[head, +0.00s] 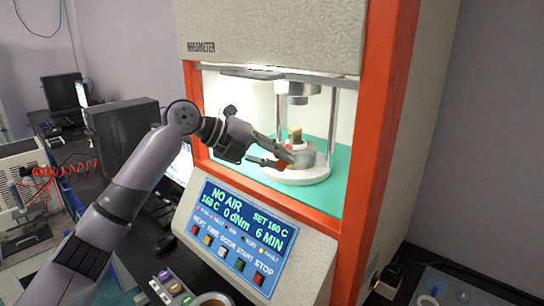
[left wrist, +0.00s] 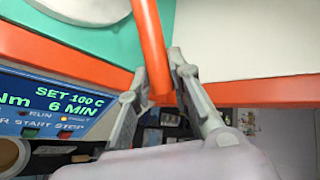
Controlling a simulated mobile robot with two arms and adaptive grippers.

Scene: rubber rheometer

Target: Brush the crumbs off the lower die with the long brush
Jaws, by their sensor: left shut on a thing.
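The lower die (head: 306,157) is a grey cylinder on a white round base (head: 300,177) inside the open chamber of the rheometer. My left gripper (head: 284,156) reaches into the chamber from the left, its fingertips at the die's near left side. In the left wrist view, the gripper (left wrist: 158,78) is shut on the orange handle of the long brush (left wrist: 150,35), which runs up out of the picture. A small tan upright piece (head: 295,134) shows above the die; I cannot tell whether it is the brush's head. Crumbs are too small to make out. My right gripper is out of view.
Orange posts (head: 377,120) frame the chamber opening. The upper die (head: 292,90) hangs above the lower one, between metal columns. A teal floor (head: 333,195) surrounds the base. A control panel (head: 240,225) slopes below, reading "NO AIR".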

